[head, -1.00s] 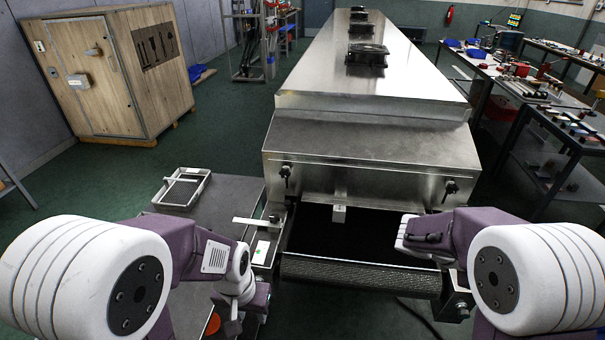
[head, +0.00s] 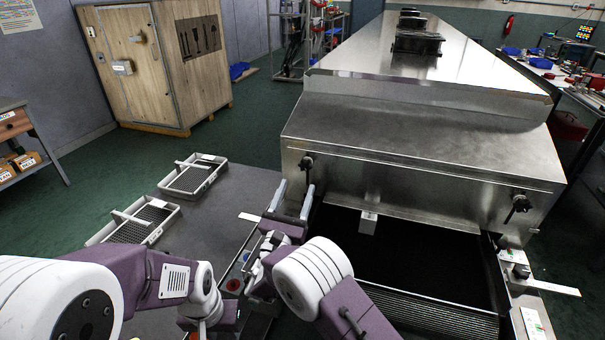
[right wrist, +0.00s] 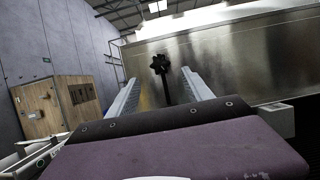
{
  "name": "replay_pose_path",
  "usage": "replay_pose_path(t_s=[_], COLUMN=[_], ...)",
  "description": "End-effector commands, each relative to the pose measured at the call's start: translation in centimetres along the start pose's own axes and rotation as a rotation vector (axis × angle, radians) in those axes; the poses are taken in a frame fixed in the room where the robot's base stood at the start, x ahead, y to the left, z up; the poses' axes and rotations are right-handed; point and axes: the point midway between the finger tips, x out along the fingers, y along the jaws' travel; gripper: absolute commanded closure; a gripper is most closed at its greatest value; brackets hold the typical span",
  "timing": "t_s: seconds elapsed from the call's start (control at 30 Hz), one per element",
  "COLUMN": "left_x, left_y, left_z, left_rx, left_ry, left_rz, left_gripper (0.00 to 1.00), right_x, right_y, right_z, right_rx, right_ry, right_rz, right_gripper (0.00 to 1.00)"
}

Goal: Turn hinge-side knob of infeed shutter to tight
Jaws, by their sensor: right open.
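The infeed shutter is the steel front panel (head: 420,180) of the dryer. It has a black knob at its left end (head: 306,163) and another black knob at its right end (head: 519,204). I cannot tell which is on the hinge side. My right gripper (head: 293,188) is open, its two pale fingers raised just below and left of the left knob. In the right wrist view the star-shaped knob (right wrist: 159,63) and its stem show between the open fingers (right wrist: 160,76), apart from both. My left gripper (head: 212,316) is low at the left; its fingers cannot be made out.
Two mesh trays (head: 193,176) (head: 135,222) lie on the grey table (head: 240,190) left of the dryer. A dark conveyor opening (head: 400,255) lies below the shutter. A small pale block (head: 368,222) hangs at the panel's lower edge. A wooden crate (head: 150,75) stands behind.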

Motion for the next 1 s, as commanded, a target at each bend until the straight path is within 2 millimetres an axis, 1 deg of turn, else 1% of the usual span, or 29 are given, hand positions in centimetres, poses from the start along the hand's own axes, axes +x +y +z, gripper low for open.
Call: replay_pose_path(t_s=[0.03, 0.1, 0.2, 0.3, 0.43, 0.67, 0.7, 0.77, 0.8, 0.87, 0.9, 1.0], left_x=[0.1, 0.1, 0.2, 0.2, 0.3, 0.2, 0.2, 0.2, 0.2, 0.2, 0.2, 0.3], left_y=[0.0, 0.0, 0.0, 0.0, 0.0, 0.0, 0.0, 0.0, 0.0, 0.0, 0.0, 0.0], left_z=[0.0, 0.0, 0.0, 0.0, 0.0, 0.0, 0.0, 0.0, 0.0, 0.0, 0.0, 0.0], left_rx=[0.000, 0.000, 0.000, 0.000, 0.000, 0.000, 0.000, 0.000, 0.000, 0.000, 0.000, 0.000], left_ry=[0.000, 0.000, 0.000, 0.000, 0.000, 0.000, 0.000, 0.000, 0.000, 0.000, 0.000, 0.000], left_rz=[0.000, 0.000, 0.000, 0.000, 0.000, 0.000, 0.000, 0.000, 0.000, 0.000, 0.000, 0.000], left_gripper=[0.64, 0.64, 0.64, 0.64, 0.64, 0.64, 0.64, 0.64, 0.64, 0.64, 0.64, 0.64], right_x=[1.1, 2.7, 4.6, 6.0, 6.9, 7.0, 7.0, 6.9, 6.9, 6.9, 6.9, 6.9], right_y=[-0.2, -0.2, -0.2, -0.1, -0.1, -0.1, -0.1, -0.1, -0.1, -0.1, -0.1, -0.1], right_z=[0.0, 0.1, 0.0, 0.0, 0.0, 0.0, 0.0, 0.0, 0.0, 0.0, 0.0, 0.0], right_rx=[0.001, 0.002, 0.001, 0.001, -0.001, -0.001, -0.001, -0.001, -0.001, -0.001, -0.001, 0.002], right_ry=[-0.002, -0.003, -0.002, -0.002, -0.001, 0.000, 0.000, 0.000, 0.000, 0.000, 0.000, 0.000], right_rz=[-0.006, -0.005, -0.005, -0.004, -0.003, -0.002, -0.002, -0.002, -0.002, -0.002, -0.002, -0.003], right_gripper=[0.41, 0.41, 0.41, 0.41, 0.41, 0.41, 0.52, 0.69, 0.80, 0.96, 1.00, 1.00])
